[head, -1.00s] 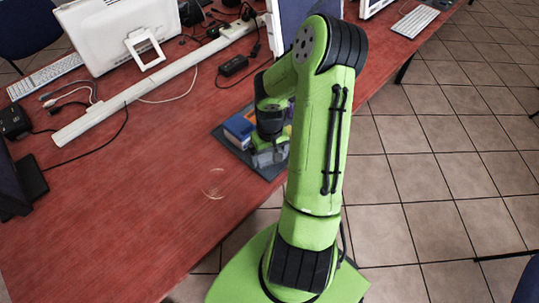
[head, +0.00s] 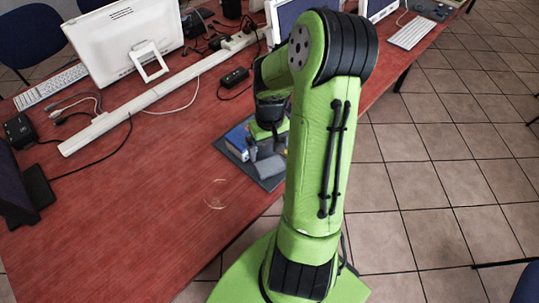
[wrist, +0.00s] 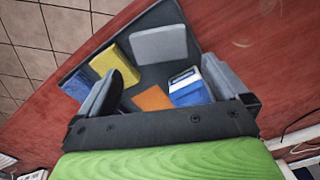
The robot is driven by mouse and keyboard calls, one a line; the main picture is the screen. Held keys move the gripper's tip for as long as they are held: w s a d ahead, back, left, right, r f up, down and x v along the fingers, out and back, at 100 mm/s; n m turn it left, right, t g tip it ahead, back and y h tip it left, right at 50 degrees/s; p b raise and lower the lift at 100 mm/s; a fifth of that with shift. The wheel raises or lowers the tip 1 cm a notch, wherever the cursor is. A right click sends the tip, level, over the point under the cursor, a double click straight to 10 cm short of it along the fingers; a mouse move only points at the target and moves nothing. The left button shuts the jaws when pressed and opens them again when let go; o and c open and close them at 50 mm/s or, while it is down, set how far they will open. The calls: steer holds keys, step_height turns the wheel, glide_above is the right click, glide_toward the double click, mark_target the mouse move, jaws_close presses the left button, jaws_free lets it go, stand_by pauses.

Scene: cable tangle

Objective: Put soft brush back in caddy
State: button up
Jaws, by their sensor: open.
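A dark grey tray (head: 272,184) lies at the table's edge with several block-like items on it. It also fills the upper middle of the wrist view (wrist: 160,17). There I see a yellow block (wrist: 118,57), a grey block (wrist: 159,44), an orange piece (wrist: 152,98), a blue-and-white item (wrist: 187,88) and a blue piece (wrist: 77,84) partly behind a finger. I cannot tell which is the soft brush or whether the tray is the caddy. My gripper (wrist: 165,64) is open above the tray, nothing visibly held. In the head view my gripper (head: 266,150) is partly hidden by my arm.
A white monitor (head: 128,42), a keyboard (head: 50,87) and a long white cable duct (head: 150,101) lie at the back left. Loose cables and a black power adapter (head: 235,78) are beyond the tray. The red table (head: 120,210) is mostly clear at front left.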

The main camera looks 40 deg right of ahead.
steer(key=s+a+r+n+t+h, duration=0.1)
steer(key=a+r+n+t+h, duration=0.1)
steer(key=a+r, duration=0.9)
steer(key=s+a+r+n+t+y, duration=0.2)
steer(key=s+a+r+t, duration=0.1)
steer(key=s+a+r, duration=0.6)
steer(key=shift+s+r+t, duration=0.15)
steer(key=shift+s+t, duration=0.15)
steer(key=shift+s, duration=0.25)
step_height(320, 180, up, 3)
steer(key=p, duration=0.3)
